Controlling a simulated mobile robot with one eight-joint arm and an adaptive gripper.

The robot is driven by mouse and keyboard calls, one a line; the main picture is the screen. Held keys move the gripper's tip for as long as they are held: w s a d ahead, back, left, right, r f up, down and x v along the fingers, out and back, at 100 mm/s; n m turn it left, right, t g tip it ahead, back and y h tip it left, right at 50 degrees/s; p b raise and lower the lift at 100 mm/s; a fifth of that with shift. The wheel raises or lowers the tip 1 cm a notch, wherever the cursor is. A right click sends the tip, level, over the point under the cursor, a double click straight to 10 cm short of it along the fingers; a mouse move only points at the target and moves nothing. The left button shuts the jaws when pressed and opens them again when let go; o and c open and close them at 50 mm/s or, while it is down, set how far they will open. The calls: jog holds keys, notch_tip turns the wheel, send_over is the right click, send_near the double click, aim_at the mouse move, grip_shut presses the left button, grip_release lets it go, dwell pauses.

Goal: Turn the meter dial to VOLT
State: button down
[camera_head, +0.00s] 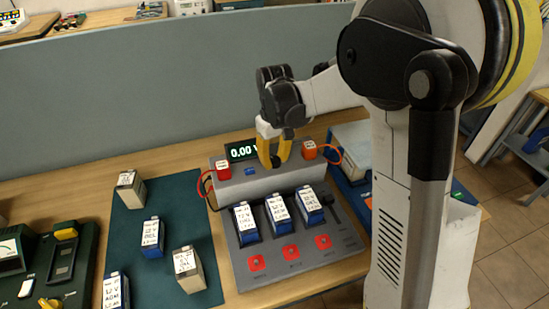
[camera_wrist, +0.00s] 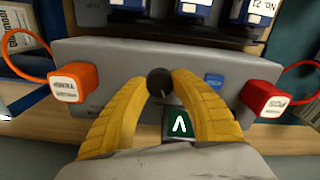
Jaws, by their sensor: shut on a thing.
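In the wrist view the fingertips of my gripper (camera_wrist: 161,76) touch the knob's sides. The green-lit display (camera_head: 242,150) reads 0.00 with the unit partly covered by my gripper; a V shows on it in the wrist view (camera_wrist: 179,126). The dial's position labels cannot be read.
Red (camera_head: 223,169) and orange (camera_head: 309,149) plugs with cables flank the dial. More batteries stand on the green mat (camera_head: 134,268) at left. A grey partition (camera_head: 130,110) rises behind.

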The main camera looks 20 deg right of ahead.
aim_at(275, 160)
jog(key=m, duration=0.5)
jog(key=shift+p, duration=0.3)
dwell(0.4)
jog(key=c, duration=1)
grip_release()
notch_tip(275, 160, up, 12)
jog(key=shift+s, duration=0.1)
